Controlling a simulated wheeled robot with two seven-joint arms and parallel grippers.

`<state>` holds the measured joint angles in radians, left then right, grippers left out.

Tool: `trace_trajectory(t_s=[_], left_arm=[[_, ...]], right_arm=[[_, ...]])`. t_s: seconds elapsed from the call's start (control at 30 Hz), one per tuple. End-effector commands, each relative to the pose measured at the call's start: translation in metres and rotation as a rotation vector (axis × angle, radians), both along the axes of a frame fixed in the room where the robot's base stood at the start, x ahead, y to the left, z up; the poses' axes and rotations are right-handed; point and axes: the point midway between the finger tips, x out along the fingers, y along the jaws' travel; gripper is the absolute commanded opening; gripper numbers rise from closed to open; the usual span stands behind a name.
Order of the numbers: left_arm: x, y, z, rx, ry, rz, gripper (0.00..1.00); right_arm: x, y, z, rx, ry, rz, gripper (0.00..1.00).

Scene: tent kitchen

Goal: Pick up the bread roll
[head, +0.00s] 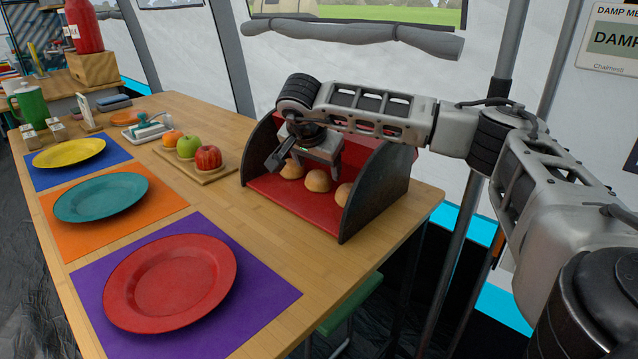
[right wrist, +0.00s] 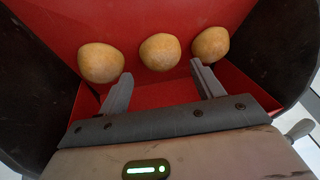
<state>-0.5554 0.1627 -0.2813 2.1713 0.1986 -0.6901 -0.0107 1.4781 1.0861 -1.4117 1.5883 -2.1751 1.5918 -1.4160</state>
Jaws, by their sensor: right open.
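Three round tan bread rolls lie in a row on the red floor of an open bin with dark side walls (head: 374,190). In the head view they are the left roll (head: 291,170), the middle roll (head: 317,181) and the right roll (head: 343,194), partly hidden by the side wall. My right gripper (head: 306,168) reaches into the bin, open and empty. In the right wrist view its fingers (right wrist: 161,71) are spread, with the middle roll (right wrist: 160,51) beyond the gap between them. One roll (right wrist: 101,62) shows left of it and another (right wrist: 210,46) right. My left gripper is out of view.
A wooden board (head: 207,178) with three fruits stands left of the bin. Red (head: 170,283), teal (head: 101,197) and yellow (head: 68,152) plates lie on coloured mats. The wooden table (head: 270,235) is bare in front of the bin.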

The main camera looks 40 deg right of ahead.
Motion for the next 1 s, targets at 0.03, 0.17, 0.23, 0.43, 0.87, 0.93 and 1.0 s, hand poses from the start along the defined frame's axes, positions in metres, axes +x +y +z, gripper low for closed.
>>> trace_trajectory(t_s=[0.03,0.17,0.23,0.43,0.87,0.93,1.0], left_arm=[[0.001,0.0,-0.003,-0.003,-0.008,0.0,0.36],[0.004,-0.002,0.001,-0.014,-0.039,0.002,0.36],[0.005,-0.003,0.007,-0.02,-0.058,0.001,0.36],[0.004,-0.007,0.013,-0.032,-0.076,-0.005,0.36],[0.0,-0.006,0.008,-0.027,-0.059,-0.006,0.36],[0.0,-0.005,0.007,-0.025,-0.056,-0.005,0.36],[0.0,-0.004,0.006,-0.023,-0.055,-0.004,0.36]], right_arm=[[0.002,-0.003,-0.01,-0.001,0.003,-0.002,0.66],[0.01,-0.011,-0.028,-0.001,0.003,-0.003,0.66],[0.012,-0.014,-0.034,0.0,0.003,-0.003,0.66],[0.014,-0.018,-0.039,0.0,0.002,-0.001,0.66],[0.014,-0.017,-0.038,0.0,0.001,-0.001,0.33],[0.014,-0.017,-0.038,0.0,0.001,-0.001,0.33],[0.014,-0.017,-0.038,0.0,0.001,-0.001,0.33]])
